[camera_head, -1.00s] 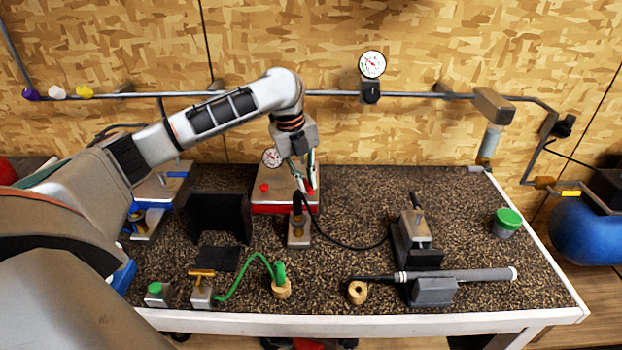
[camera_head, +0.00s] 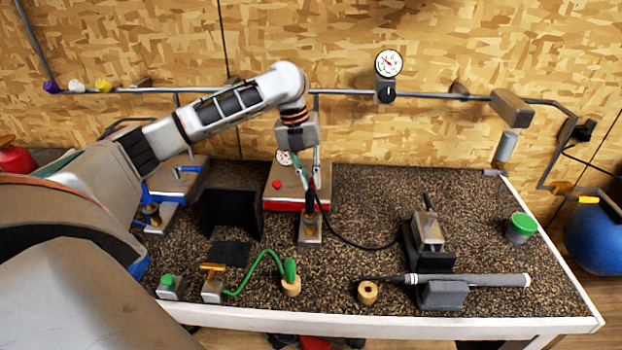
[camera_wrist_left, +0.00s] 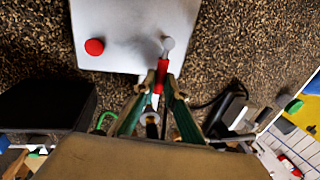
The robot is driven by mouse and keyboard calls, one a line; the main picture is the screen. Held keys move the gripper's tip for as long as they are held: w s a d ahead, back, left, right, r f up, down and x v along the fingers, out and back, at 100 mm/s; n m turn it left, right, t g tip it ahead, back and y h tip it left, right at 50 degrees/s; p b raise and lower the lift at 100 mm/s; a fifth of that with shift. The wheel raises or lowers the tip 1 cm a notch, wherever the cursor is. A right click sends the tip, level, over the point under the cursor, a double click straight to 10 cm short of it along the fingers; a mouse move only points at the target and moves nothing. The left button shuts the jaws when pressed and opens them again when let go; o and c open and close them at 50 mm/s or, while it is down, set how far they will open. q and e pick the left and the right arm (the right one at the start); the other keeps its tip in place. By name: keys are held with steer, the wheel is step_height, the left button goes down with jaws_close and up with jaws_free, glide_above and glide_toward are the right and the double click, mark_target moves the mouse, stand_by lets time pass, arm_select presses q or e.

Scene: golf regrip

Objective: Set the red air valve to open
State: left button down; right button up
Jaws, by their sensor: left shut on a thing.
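The air valve stands at the back middle of the bench as a grey-topped box with a red base (camera_head: 300,204). It has a red button (camera_head: 277,184) and a small gauge behind it. Its grey top also fills the upper part of the left wrist view (camera_wrist_left: 125,20), with a short red lever (camera_wrist_left: 162,72) on a round grey pivot. My left gripper (camera_head: 312,184) reaches down over the right side of the box. In the wrist view its green-sided fingers (camera_wrist_left: 156,84) are shut on the lever's free end. In the head view the gripper mostly hides the lever. My right gripper is not in view.
A golf club grip (camera_head: 470,280) lies in a holder at front right. A pipe with a gauge (camera_head: 388,64) runs along the wall behind.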

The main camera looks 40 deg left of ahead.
arm_select(q)
steer(key=c, duration=2.1)
jaws_free()
steer(key=v, duration=1.2)
steer(key=shift+s, duration=0.1)
